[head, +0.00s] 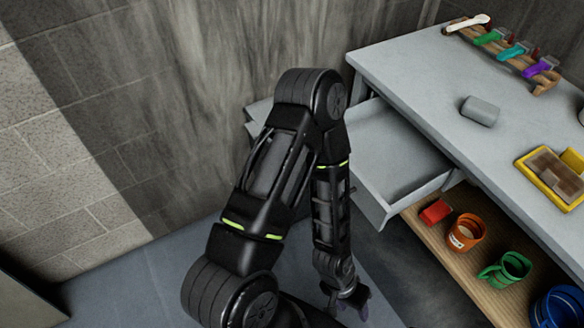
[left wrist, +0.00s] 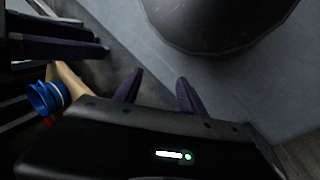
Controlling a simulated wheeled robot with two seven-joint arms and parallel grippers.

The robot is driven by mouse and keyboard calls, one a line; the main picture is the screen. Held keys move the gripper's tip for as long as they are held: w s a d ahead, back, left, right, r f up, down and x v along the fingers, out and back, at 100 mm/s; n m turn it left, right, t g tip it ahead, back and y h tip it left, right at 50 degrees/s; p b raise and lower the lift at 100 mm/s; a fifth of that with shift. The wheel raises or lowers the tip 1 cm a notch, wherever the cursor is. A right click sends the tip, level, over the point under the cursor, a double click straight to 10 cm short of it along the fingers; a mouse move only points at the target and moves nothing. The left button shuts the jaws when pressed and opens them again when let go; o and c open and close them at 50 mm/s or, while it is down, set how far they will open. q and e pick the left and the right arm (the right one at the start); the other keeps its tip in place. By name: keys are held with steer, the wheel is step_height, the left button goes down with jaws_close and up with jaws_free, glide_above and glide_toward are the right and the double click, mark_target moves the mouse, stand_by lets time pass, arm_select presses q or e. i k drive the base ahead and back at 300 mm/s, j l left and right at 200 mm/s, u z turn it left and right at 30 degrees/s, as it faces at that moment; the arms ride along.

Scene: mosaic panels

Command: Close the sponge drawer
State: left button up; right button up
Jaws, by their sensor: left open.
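A grey drawer (head: 388,178) is pulled out from under the left side of the grey worktop in the head view. The part of its inside that shows looks bare, and my left arm hides its left part. I see no sponge in it. My left gripper (head: 348,298) hangs low in front of the drawer, apart from it and pointing down. In the left wrist view its two dark fingers (left wrist: 158,90) are spread with nothing between them. Dark finger-like parts at the left of that view may be my right gripper (left wrist: 65,47); its opening is unclear.
Open floor (head: 150,285) lies left.

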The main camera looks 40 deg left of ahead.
mark_target(393, 166)
steer(key=u, duration=0.95)
steer(key=i+j, duration=0.25)
steer(key=i, duration=0.2)
